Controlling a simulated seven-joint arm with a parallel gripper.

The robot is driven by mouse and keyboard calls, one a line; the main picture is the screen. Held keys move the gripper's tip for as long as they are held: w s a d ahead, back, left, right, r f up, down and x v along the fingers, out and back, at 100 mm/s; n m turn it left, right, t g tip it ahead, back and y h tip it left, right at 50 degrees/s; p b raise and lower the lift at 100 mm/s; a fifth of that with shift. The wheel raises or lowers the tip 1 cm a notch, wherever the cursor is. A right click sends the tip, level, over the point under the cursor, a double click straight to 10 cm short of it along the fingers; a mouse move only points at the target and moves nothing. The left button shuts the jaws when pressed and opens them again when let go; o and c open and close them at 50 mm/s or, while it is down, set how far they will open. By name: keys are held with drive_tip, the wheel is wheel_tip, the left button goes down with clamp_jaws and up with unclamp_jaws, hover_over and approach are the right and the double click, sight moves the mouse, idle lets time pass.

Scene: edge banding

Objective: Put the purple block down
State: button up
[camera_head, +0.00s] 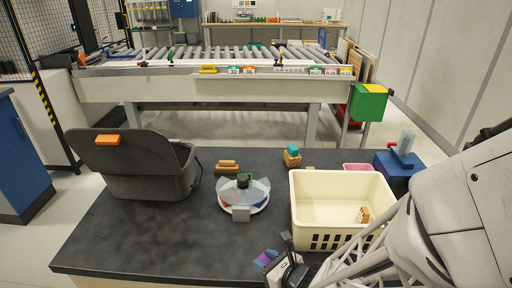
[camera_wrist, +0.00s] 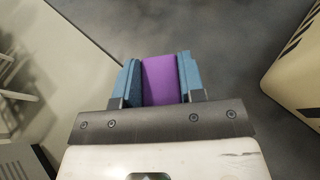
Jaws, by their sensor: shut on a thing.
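The purple block (camera_wrist: 162,79) is between the two blue finger pads of my gripper (camera_wrist: 160,80) in the wrist view, and the pads press on its left and right sides. In the head view the purple block (camera_head: 264,259) shows in my gripper (camera_head: 267,262) at the front edge of the dark table (camera_head: 130,225), left of the cream crate. My gripper is shut on the block. In the wrist view the dark grey surface lies beyond the block. I cannot tell how high the block is above it.
The cream crate (camera_head: 318,240) holds a small wooden piece (camera_head: 364,215). A round white dispenser (camera_head: 242,194), a grey open case (camera_head: 130,165), wooden blocks (camera_head: 228,167) and a teal-topped block (camera_head: 292,155) stand on the table. The left front of the table is clear.

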hover_over(248, 238)
drive_tip(key=shift+f, duration=0.7)
drive_tip(key=shift+f, duration=1.75)
drive_tip(key=shift+f, duration=0.15)
drive_tip(key=o, duration=0.9)
drive_tip(key=shift+s+r, duration=0.1)
drive_tip(key=shift+r, duration=0.1)
drive_tip(key=shift+v, duration=5.95)
